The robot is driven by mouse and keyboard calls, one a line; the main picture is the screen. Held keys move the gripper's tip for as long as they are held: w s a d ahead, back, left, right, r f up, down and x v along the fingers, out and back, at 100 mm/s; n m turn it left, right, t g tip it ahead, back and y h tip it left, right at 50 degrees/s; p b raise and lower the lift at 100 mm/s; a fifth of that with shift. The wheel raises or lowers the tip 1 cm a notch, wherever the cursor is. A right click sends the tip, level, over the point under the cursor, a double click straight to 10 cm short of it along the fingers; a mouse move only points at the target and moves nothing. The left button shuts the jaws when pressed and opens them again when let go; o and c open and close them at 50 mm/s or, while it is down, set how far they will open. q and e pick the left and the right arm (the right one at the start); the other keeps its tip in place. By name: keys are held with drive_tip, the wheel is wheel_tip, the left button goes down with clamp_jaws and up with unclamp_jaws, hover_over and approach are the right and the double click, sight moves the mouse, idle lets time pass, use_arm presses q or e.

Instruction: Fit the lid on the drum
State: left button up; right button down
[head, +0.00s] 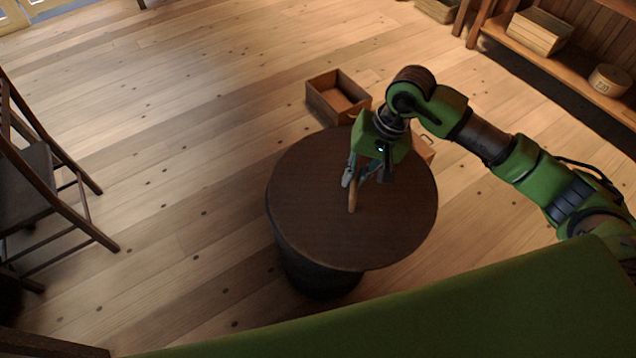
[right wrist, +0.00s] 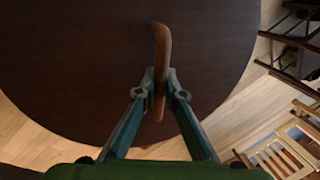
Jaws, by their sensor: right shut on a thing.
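The lid (head: 310,190) is a dark brown round wooden disc with a light wooden bar handle (head: 352,198). It lies over the drum (head: 315,270), a dark cylinder standing on the floor, and hides the drum's top. I cannot tell whether the lid rests on the rim or hangs just above it. My right gripper (head: 354,182) is over the lid, shut on the handle. In the right wrist view both fingertips (right wrist: 155,88) press on the handle (right wrist: 161,60), with the lid (right wrist: 90,60) filling the space beneath. My left gripper is not in view.
An open wooden crate (head: 322,100) stands on the floor behind the drum, and another box (head: 424,150) shows partly behind my right gripper. A dark chair (head: 30,170) is at the left. A low shelf (head: 560,62) with boxes is at upper right. The floor left of the drum is clear.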

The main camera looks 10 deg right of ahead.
use_arm(q)
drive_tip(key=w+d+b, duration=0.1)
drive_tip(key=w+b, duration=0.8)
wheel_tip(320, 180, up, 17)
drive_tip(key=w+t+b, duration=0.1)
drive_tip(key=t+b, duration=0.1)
drive_tip(key=b, duration=0.7)
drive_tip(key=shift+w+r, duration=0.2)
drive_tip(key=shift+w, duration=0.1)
use_arm(e)
drive_tip(key=w+a+f+m+t, duration=0.1)
drive_tip(key=w+f+m, duration=0.4)
drive_tip(key=f, duration=0.4)
drive_tip(key=w+f+m+t+h, duration=0.1)
drive_tip(key=w+f+m, duration=0.4)
drive_tip(key=f, duration=0.5)
drive_tip(key=shift+w+a+f+h, duration=0.3)
drive_tip(key=shift+w+a, duration=0.1)
drive_tip(key=shift+w, duration=0.65)
use_arm(q)
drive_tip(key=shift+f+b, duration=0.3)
drive_tip(key=shift+b, duration=0.2)
use_arm(e)
drive_tip(key=shift+f, duration=0.15)
drive_tip(key=c, duration=2)
unclamp_jaws()
drive_tip(key=shift+s, duration=0.1)
drive_tip(key=shift+c, duration=0.2)
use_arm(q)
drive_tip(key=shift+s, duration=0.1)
